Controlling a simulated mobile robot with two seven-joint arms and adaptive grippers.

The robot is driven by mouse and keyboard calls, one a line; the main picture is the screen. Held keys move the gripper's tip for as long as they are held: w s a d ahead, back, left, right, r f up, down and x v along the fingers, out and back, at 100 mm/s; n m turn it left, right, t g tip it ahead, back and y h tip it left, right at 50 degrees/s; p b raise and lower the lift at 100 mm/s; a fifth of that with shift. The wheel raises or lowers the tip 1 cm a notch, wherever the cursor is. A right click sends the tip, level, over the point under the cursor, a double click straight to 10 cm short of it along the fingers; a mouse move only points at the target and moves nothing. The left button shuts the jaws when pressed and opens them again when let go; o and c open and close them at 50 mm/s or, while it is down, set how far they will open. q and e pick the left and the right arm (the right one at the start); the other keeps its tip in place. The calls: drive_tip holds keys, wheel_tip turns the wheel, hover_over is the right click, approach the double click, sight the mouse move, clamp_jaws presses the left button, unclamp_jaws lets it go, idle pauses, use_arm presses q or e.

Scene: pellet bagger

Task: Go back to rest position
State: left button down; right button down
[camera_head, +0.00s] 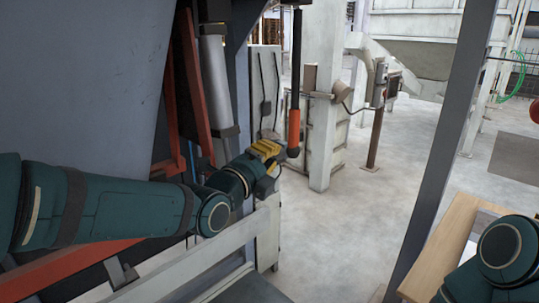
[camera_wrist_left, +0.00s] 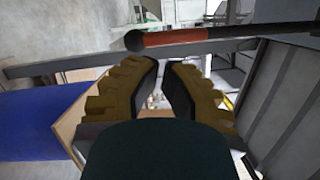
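My left gripper (camera_head: 268,155) has yellow fingers and reaches in from the left at the end of my dark green arm. In the left wrist view its two fingers (camera_wrist_left: 165,72) stand apart with an empty gap between them. An orange handle (camera_head: 293,125) hangs on a black rod just right of and beyond the fingers. In the left wrist view the handle (camera_wrist_left: 200,38) runs across above the fingertips, with a dark ball at its end, and does not lie between them. Part of my right arm (camera_head: 502,252) shows at the lower right; its gripper is out of view.
A grey machine panel (camera_head: 75,80), a red-orange frame (camera_head: 190,75) and a cylinder (camera_head: 217,85) stand close around the left arm. A pale rail (camera_head: 210,255) lies below it. A grey post (camera_head: 445,140) and a wooden-edged table (camera_head: 445,245) are on the right. The middle floor is clear.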

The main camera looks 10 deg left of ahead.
idle(0.4)
use_arm(q)
wheel_tip(320, 180, down, 31)
drive_tip(key=s+a+n+g+y+b, duration=0.15)
drive_tip(key=n+g+y, duration=0.4)
drive_tip(key=n, duration=0.75)
drive_tip(key=s+f+n+g+h, duration=0.2)
drive_tip(key=s+f+n+g, duration=0.7)
drive_tip(key=s+f+n, duration=0.5)
drive_tip(key=s+f, duration=0.5)
drive_tip(key=f, duration=0.3)
drive_tip(key=shift+s+f+g, duration=0.15)
drive_tip(key=shift+f+g, duration=0.05)
drive_tip(key=shift+g, duration=0.15)
drive_tip(key=shift+a, duration=0.1)
